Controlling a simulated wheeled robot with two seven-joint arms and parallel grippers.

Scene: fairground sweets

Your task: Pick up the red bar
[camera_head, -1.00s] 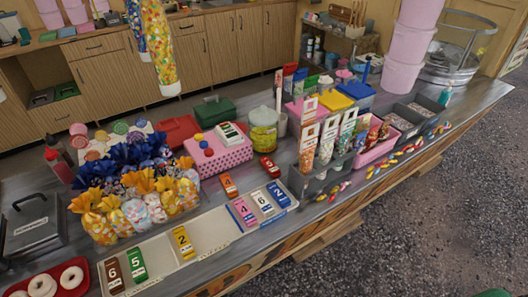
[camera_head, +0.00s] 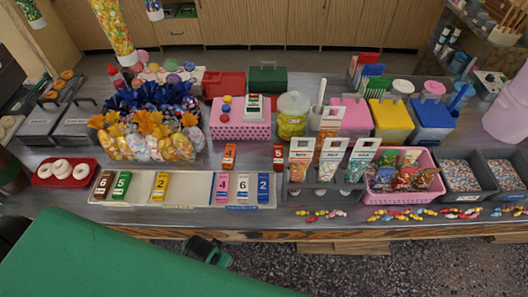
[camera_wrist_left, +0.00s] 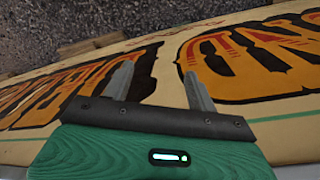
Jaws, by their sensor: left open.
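The red bar (camera_head: 278,157), a small block with a white number label, lies on the grey counter in the head view. It is right of the orange bar (camera_head: 229,156) and left of the grey holder with paper cones. My left gripper (camera_wrist_left: 158,88) is open and empty in the left wrist view, its two fingers apart in front of the counter's painted front panel. It is away from the red bar, which that view does not show. In the head view my green arm spans the lower left. My right gripper is not in view.
A white tray (camera_head: 142,195) with several numbered bars lies in front of the red bar. Behind stand a pink dotted box (camera_head: 240,126) and a yellow-green jar (camera_head: 292,118). The grey cone holder (camera_head: 296,188) stands close on the right. Sweets line the counter's front edge.

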